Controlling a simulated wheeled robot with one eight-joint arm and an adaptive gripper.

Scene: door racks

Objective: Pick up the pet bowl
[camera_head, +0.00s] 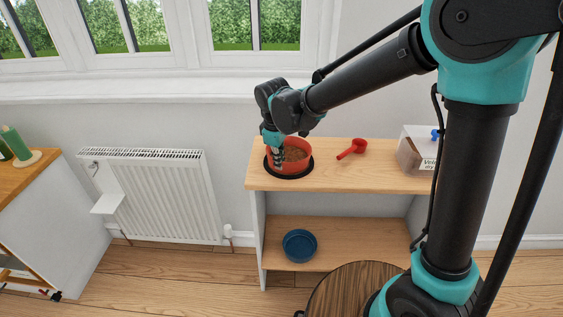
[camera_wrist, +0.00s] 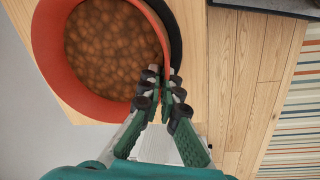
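A red pet bowl (camera_head: 298,154) filled with brown kibble is on the top of the wooden shelf unit, over a round black mat (camera_head: 307,171). In the wrist view the red bowl (camera_wrist: 62,75) fills the upper left. My gripper (camera_head: 278,162) points down at the bowl's near left side. In the wrist view my gripper (camera_wrist: 163,78) has its fingertips close together, one on each side of the bowl's rim, with the thin wall between them. A blue bowl (camera_head: 299,245) stands on the lower shelf.
A red scoop (camera_head: 353,148) lies to the right of the bowl on the shelf top (camera_head: 375,177). A clear bin (camera_head: 415,152) with a label stands farther right. A round wooden stool or table (camera_head: 345,290) is in front. A white radiator (camera_head: 155,195) is at left.

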